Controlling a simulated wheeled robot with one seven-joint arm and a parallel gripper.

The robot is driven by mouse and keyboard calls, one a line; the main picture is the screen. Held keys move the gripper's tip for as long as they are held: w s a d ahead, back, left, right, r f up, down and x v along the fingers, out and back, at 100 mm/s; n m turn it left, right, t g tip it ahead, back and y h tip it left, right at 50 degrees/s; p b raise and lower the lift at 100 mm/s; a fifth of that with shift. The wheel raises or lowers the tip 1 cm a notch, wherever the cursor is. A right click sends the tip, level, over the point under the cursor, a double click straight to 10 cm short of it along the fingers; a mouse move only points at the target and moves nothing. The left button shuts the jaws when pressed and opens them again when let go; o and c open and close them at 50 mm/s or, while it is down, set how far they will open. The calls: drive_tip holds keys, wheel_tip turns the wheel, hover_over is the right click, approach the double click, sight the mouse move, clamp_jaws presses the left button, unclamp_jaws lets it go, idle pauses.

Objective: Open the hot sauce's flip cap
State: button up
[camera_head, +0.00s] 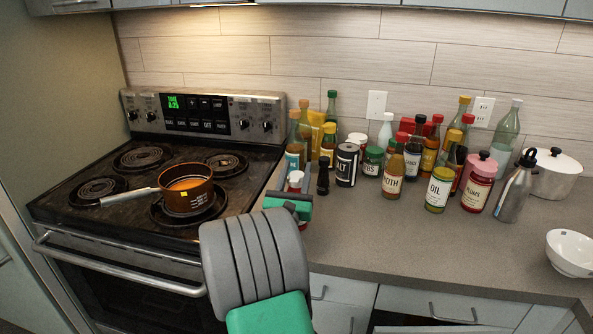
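My gripper (290,206) is at the front left of the counter, beside the stove's right edge. My own arm's grey and green links rise in front of it. The fingers are small and mostly hidden, so I cannot tell whether they are open or shut. A small bottle with a white and red top (295,181) stands just beyond my gripper, with its lower part hidden behind it. It may be the hot sauce, but I can read no such label. I cannot tell whether its cap is open or whether my gripper touches it.
A dark pepper-mill-like bottle (323,177) and a black can (347,165) stand close to the right. Several bottles and jars crowd the back. A pot (186,190) sits on the coil stove (110,215). The front middle counter (390,235) is clear; a white bowl (572,254) stands far right.

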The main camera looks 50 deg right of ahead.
clamp_jaws()
drive_tip(key=shift+r+p, duration=0.15)
drive_tip(key=shift+p, duration=0.25)
